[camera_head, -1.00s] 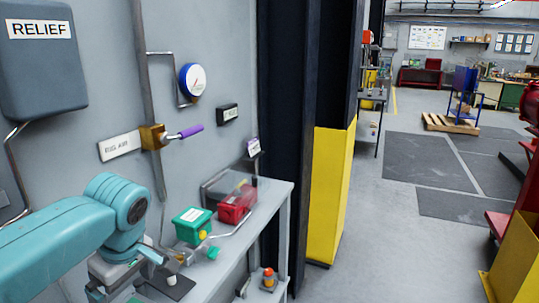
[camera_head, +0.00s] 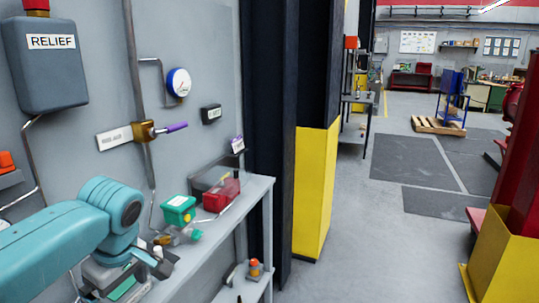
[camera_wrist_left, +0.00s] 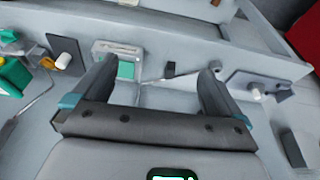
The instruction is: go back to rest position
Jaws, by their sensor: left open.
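My left arm comes in from the left of the head view. Its gripper (camera_head: 157,262) is above the left part of the grey bench (camera_head: 245,198). In the left wrist view, the two dark fingers are spread apart with nothing between them (camera_wrist_left: 157,78). A lever valve with a purple handle (camera_head: 172,127) is on the wall pipe, clear of the gripper. The handle points right and slightly up. My right gripper is in neither view.
A green box (camera_head: 179,209) and a red box (camera_head: 221,195) stand on the bench to the right of my gripper. A grey RELIEF box (camera_head: 45,75) and a gauge (camera_head: 178,82) are on the wall. A yellow-based column (camera_head: 313,190) stands beyond the bench. Open floor (camera_head: 350,225) lies to the right.

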